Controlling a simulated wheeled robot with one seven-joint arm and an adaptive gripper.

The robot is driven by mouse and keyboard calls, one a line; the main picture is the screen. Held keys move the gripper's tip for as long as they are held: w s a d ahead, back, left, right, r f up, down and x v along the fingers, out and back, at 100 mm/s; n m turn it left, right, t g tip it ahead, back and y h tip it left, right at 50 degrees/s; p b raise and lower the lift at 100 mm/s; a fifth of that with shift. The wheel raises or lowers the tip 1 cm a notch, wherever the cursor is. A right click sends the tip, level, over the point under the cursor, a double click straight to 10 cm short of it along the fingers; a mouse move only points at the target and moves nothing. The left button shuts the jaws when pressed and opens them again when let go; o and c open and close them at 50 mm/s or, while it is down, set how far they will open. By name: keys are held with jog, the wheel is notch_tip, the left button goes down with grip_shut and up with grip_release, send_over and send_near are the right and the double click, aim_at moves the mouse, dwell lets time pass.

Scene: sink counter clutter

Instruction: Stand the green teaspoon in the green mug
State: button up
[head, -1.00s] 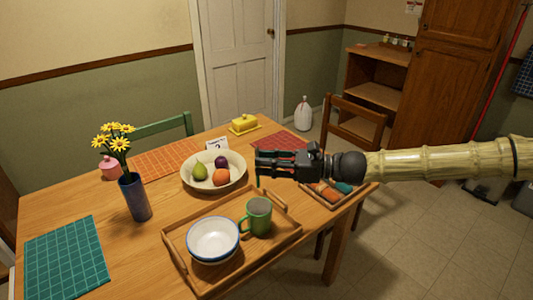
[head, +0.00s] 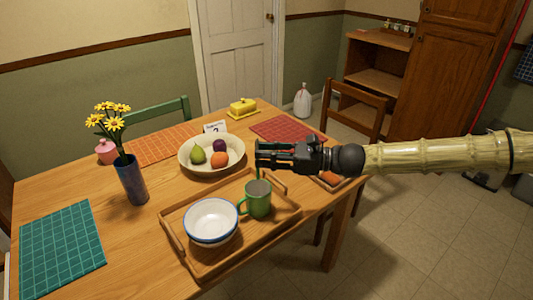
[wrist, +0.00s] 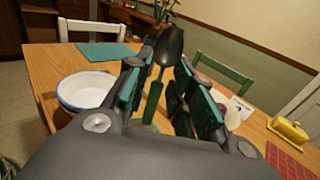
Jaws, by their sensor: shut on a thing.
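The green mug (head: 261,204) stands upright on the right part of the wooden tray (head: 176,238), its handle to the left. My gripper (head: 267,155) is above the mug in the head view, its fingers shut on the green teaspoon (head: 257,173). In the wrist view the teaspoon (wrist: 154,98) is between the fingers, bowl end up and green handle pointing down. In the head view the handle's lower end shows just above the mug's rim, and I cannot tell whether it is inside. The mug is mostly hidden in the wrist view.
A white bowl with a blue rim (head: 211,222) sits left of the mug on the tray. Behind are a fruit dish (head: 184,161), a yellow butter dish (head: 243,107) and a blue vase (head: 132,183) of yellow flowers. The table's left front is mostly free around a teal mat (head: 62,248).

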notch_tip(320, 180, down, 9)
jog(key=b, duration=0.4)
jog(key=shift+r, duration=0.2)
dwell(0.6)
jog(key=o, duration=0.9)
jog(key=s+d, duration=0.2)
jog(key=d, duration=1)
jog(key=shift+s, duration=0.1)
dwell(0.4)
